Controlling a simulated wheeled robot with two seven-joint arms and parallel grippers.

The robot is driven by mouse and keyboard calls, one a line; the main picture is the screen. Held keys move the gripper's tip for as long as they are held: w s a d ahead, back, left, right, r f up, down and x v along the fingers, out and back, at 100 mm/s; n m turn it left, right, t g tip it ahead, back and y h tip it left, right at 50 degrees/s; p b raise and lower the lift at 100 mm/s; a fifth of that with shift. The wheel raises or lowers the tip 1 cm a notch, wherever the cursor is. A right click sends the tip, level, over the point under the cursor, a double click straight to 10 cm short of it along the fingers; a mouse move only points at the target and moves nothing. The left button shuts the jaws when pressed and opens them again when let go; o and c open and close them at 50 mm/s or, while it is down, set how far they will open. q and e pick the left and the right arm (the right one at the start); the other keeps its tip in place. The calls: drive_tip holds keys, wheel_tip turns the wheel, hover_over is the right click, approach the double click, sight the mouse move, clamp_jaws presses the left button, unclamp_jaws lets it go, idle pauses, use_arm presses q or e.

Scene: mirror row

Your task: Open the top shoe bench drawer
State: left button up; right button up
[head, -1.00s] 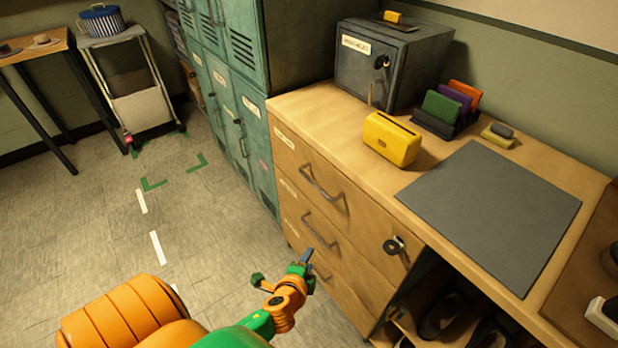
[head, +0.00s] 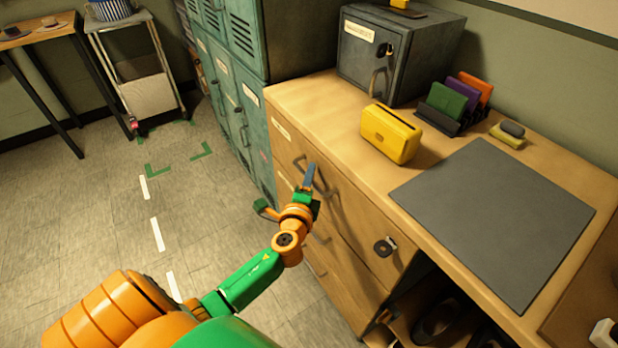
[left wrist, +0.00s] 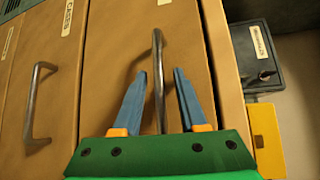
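The shoe bench (head: 300,98) is a wooden cabinet with a stack of drawers, all looking closed. The top drawer (head: 345,215) has a grey bar handle (head: 325,186), partly hidden by my left gripper (head: 309,174). In the left wrist view, the top drawer's handle (left wrist: 157,75) stands between the two blue fingers of my open left gripper (left wrist: 160,90). The fingers look apart from the bar on both sides; depth to it is hard to judge. A lower drawer's handle (left wrist: 36,100) is at the left. My right gripper is not in view.
On the bench top are a yellow box (head: 390,135), a grey mat (head: 490,220), a card rack (head: 438,118) and a grey safe (head: 385,60). A dark lock piece (head: 385,247) sits on the bench front. Green lockers (head: 240,110) stand beside it.

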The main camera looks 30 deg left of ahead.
use_arm(q)
clamp_jaws()
idle(1.2)
